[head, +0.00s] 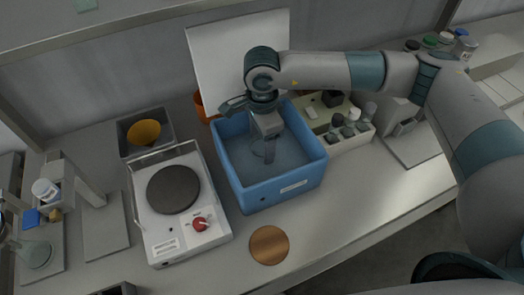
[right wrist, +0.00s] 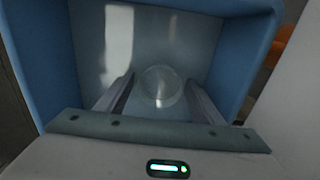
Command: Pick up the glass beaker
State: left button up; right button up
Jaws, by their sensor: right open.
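The glass beaker (right wrist: 162,86) shows in the right wrist view as a clear round shape inside the blue tub (right wrist: 249,45). In the head view the tub (head: 282,190) stands in the middle of the bench, and the beaker is hard to make out under my gripper. My right gripper (head: 268,142) reaches down into the tub. In the right wrist view its two fingers are apart, one on each side of the beaker; I cannot tell whether they touch it. My left gripper is not in view.
A white hotplate (head: 190,237) with a dark round plate stands left of the tub. A white board (head: 215,55) leans behind it. A rack of dark-capped bottles (head: 347,132) stands close on the right. A cork disc (head: 269,245) lies in front.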

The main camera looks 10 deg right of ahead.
dwell(0.3)
jog(key=c, duration=1.2)
jog(key=shift+r, duration=0.1)
